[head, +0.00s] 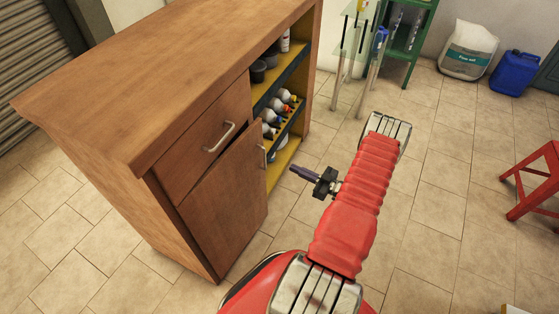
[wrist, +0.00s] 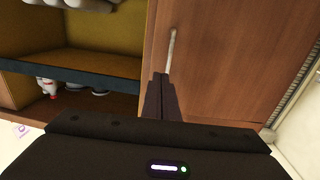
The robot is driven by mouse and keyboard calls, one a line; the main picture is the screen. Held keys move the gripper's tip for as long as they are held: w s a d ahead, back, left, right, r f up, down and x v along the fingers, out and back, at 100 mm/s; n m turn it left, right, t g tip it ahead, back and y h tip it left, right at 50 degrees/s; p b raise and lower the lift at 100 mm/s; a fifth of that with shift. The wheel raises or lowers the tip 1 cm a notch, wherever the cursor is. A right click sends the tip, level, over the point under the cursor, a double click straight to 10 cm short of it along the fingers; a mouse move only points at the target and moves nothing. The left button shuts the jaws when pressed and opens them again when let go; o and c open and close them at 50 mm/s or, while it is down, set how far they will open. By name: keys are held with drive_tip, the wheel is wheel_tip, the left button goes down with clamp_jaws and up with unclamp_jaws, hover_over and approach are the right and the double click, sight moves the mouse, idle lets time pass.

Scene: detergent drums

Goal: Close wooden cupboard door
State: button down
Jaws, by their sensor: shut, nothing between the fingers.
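The wooden cupboard door (head: 228,205) is the lower front panel of the brown cabinet (head: 190,70), below a drawer (head: 205,140). It stands slightly ajar, its handle-side edge a little out from the frame. Its metal handle (head: 263,157) is near that edge. My gripper (head: 293,170) is shut and empty, to the right of the door, pointing towards it. In the wrist view the dark fingers (wrist: 161,80) are together in front of the door (wrist: 225,60), just below its handle (wrist: 172,48). I cannot tell whether they touch the door.
Open shelves with bottles (head: 280,108) and dark cups are right of the door. A green rack (head: 408,45) stands behind. A white sack (head: 468,48), a blue canister (head: 514,73) and a red stool (head: 535,180) are at the right. The tiled floor between is clear.

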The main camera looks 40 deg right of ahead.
sight(261, 152)
drive_tip(key=x, duration=1.3)
drive_tip(key=shift+w+a, duration=0.1)
drive_tip(key=shift+w, duration=0.3)
